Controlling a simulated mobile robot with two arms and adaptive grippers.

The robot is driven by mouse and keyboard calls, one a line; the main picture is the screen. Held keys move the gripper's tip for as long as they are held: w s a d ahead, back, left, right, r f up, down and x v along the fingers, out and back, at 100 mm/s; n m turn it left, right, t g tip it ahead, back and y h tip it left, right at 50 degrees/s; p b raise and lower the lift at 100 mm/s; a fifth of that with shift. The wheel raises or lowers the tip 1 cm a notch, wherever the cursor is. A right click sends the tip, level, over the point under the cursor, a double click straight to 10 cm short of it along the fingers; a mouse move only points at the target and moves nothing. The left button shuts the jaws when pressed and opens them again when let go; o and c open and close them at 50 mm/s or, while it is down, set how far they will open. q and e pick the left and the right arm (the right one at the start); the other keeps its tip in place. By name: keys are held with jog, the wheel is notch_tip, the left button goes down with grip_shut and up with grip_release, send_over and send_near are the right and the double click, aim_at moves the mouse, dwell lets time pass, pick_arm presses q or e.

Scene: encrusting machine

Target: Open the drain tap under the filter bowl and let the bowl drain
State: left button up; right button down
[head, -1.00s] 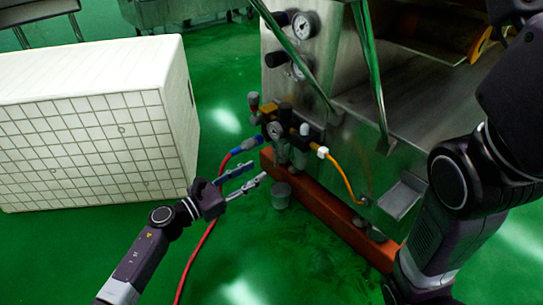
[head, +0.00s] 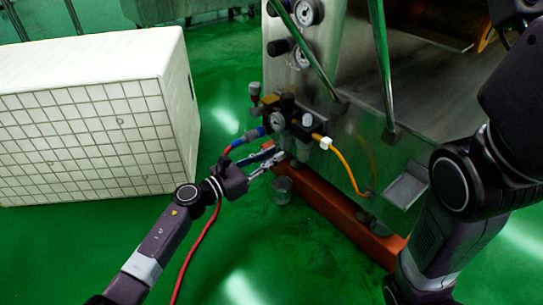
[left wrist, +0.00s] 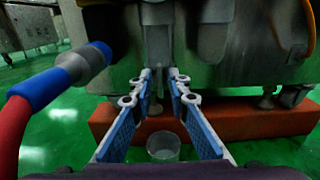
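The air filter unit with its gauge (head: 278,118) is mounted on the machine's near corner. Its grey bowl (head: 301,149) hangs below it, partly behind my left gripper. My left gripper (head: 278,157) is just under and left of the unit, fingers pointing at it. In the left wrist view the blue-padded fingers (left wrist: 160,82) are open. A grey downward stem or bowl (left wrist: 157,45) shows straight ahead between the fingertips; I cannot tell whether they touch it. The drain tap itself is not clear to make out. My right gripper is outside the frames.
A small clear cup (head: 282,189) stands on the floor below the unit, also in the left wrist view (left wrist: 163,146). A red hose with a blue connector (left wrist: 58,80) passes close left of the fingers. An orange-red beam (head: 335,208) runs along the machine base. A white gridded block (head: 90,140) stands left.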

pick_arm(q)
grip_shut()
jog(key=shift+r+n+p, duration=0.15)
jog(key=shift+n+p, duration=0.3)
jog(key=shift+n, duration=0.25)
jog(key=shift+w, duration=0.1)
jog(key=o, duration=0.6)
grip_release()
jog(key=shift+o, duration=0.2)
jog(key=v, duration=1.2)
